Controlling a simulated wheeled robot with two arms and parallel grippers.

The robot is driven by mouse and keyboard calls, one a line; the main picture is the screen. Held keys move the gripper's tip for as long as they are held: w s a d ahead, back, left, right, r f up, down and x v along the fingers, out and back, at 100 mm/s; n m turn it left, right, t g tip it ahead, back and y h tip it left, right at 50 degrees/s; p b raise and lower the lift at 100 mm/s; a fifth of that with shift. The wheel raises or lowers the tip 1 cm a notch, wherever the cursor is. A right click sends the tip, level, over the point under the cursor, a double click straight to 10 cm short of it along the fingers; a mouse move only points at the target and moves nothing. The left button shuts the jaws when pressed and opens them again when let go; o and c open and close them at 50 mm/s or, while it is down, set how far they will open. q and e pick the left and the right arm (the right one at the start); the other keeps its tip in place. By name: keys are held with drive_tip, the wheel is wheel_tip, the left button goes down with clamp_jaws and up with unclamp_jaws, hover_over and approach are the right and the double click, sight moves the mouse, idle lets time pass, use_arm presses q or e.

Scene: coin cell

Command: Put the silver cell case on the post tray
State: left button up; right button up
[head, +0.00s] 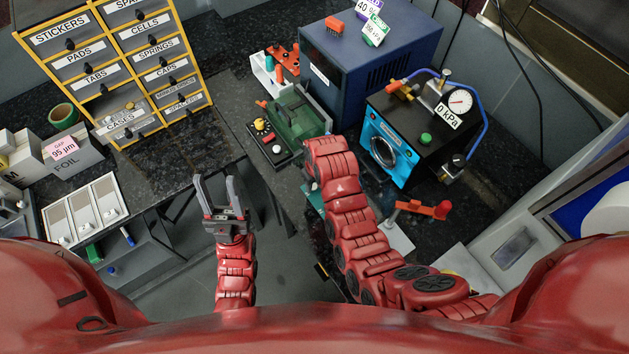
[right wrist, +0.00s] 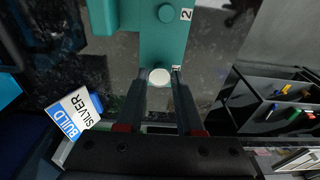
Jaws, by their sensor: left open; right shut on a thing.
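The silver cell case (right wrist: 159,77) shows in the right wrist view as a small pale disc. It sits between the fingertips of my right gripper (right wrist: 161,82), which is shut on it. The teal post tray (right wrist: 150,42) lies just beyond the fingertips, with a round post and a "2" label. I cannot tell whether the case touches the tray. In the head view a bit of teal (head: 313,198) shows beside my right arm, which hides the right gripper and the case. My left gripper (head: 214,183) is open and empty, left of the dark bench.
A card reading "BUILD SILVER" (right wrist: 75,113) stands left of the tray. The "CASES" drawer (head: 124,122) is pulled out. A green device (head: 296,115) and a black-and-blue machine with a gauge (head: 415,130) stand behind my right arm. A red-handled tool (head: 425,209) is to its right.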

drive_tip(key=shift+f, duration=0.2)
drive_tip(key=o, duration=0.8)
drive_tip(key=shift+c, duration=0.2)
drive_tip(key=shift+r, duration=0.15)
drive_tip(key=shift+r, duration=0.1)
